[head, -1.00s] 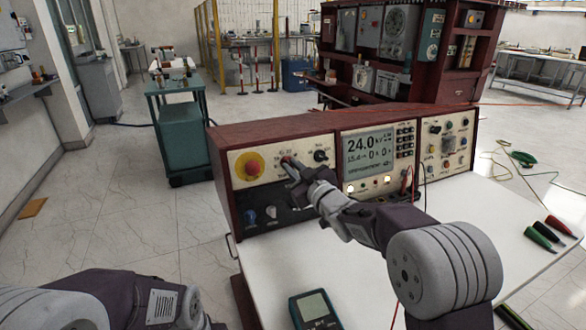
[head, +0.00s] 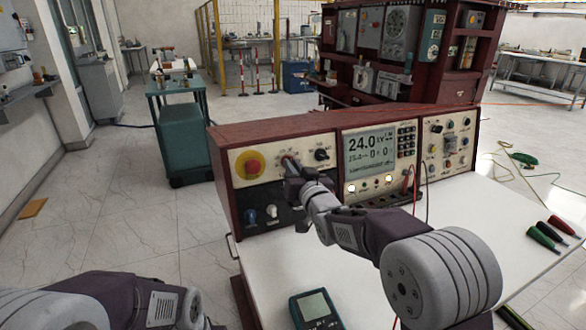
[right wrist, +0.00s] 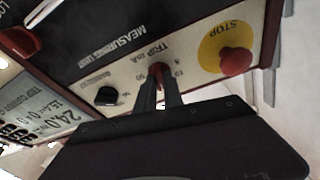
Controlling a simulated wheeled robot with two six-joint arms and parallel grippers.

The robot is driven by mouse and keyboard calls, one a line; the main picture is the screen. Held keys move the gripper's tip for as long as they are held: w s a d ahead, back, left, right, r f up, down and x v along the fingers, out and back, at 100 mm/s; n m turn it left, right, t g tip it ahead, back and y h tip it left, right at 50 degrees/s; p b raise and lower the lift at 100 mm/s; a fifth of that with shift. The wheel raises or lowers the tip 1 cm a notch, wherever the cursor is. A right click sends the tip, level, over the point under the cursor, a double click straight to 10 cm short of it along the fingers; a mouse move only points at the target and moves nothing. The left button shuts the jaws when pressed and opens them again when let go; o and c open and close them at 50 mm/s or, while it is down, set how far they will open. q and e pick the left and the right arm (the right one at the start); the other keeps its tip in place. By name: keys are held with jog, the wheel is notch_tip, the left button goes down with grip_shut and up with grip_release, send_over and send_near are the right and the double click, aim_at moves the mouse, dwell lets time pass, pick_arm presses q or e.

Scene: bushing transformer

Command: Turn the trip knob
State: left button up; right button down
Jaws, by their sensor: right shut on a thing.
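The trip knob (right wrist: 156,69) is a small red knob beside the "TRIP mA" lettering on the cream front panel in the right wrist view. My right gripper (right wrist: 158,82) is shut on it, with one finger on either side; the fingers hide part of the knob. In the head view, my right gripper (head: 289,164) reaches the upper left panel of the dark red test console (head: 270,136), between the yellow-ringed red stop button and a black knob. My left arm shows at the lower left, but its gripper is out of view.
The red stop button (head: 252,166) is left of my right gripper, and the black knob (head: 321,155) is to its right. Red leads hang in front of the console. A handheld meter (head: 315,309) and coloured clips (head: 543,236) lie on the white table (head: 470,235).

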jog(key=shift+m+h, duration=0.3)
jog(key=shift+m, duration=0.5)
jog(key=c, duration=1.5)
grip_release()
jog(key=shift+o, duration=0.2)
jog(key=v, duration=0.9)
jog(key=shift+s, duration=0.1)
